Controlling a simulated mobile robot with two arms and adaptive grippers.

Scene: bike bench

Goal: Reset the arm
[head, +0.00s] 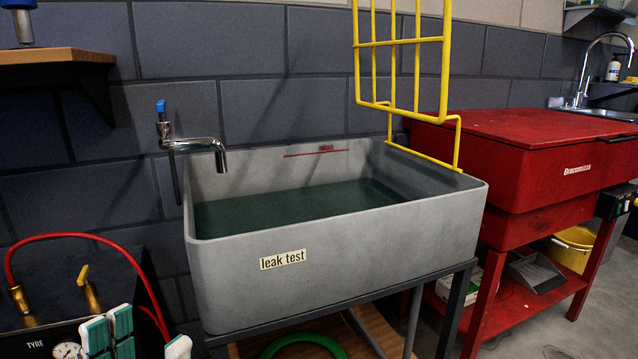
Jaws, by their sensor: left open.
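My left gripper (142,335) shows at the bottom left edge of the head view. Its white and green finger pads stand apart, with nothing seen between them. It is low, in front of a dark unit with a gauge and to the left of the grey leak test basin (340,240). The rest of the gripper and its arm are cut off by the frame. My right gripper is not in view.
The basin holds dark water under a tap (195,143). A yellow wire rack (402,102) rises at its right rim. A red bench (540,150) stands to the right. A red hose (75,236) arches near my left gripper. A wooden shelf (50,57) juts out upper left.

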